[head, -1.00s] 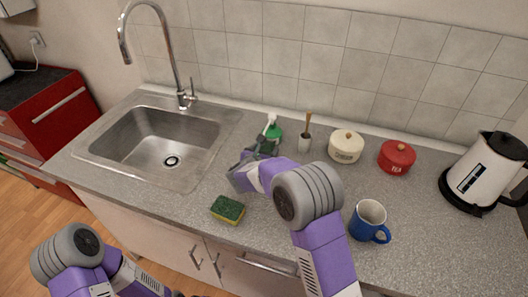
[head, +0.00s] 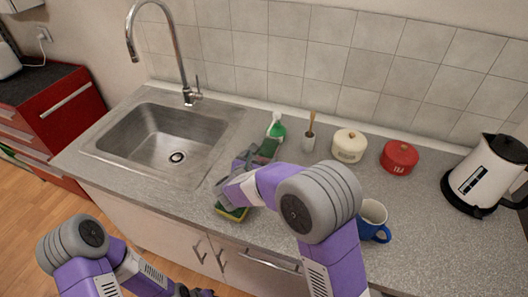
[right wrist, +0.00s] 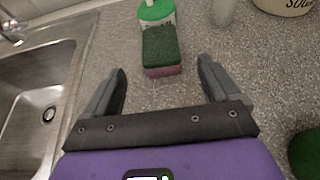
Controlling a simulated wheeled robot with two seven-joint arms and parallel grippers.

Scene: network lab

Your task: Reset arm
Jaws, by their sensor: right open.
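My right gripper (head: 240,166) is over the counter between the sink and the canisters. It is open and empty, with its two fingers apart in the right wrist view (right wrist: 162,72). A green and pink sponge (right wrist: 161,52) lies just beyond the fingertips in that view, in front of a green-and-white spray bottle (right wrist: 156,10). The same sponge shows in the head view (head: 267,149). My left arm is low at the bottom left, in front of the counter. Only a dark part of my left gripper (head: 193,292) shows at the bottom edge; its fingers cannot be made out.
A yellow and green sponge (head: 232,213) is partly hidden under my right arm. A blue mug (head: 372,219) stands right of that arm. A brush holder (head: 308,141), cream canister (head: 348,147), red canister (head: 399,158) and kettle (head: 485,175) line the back. The sink (head: 165,137) is left.

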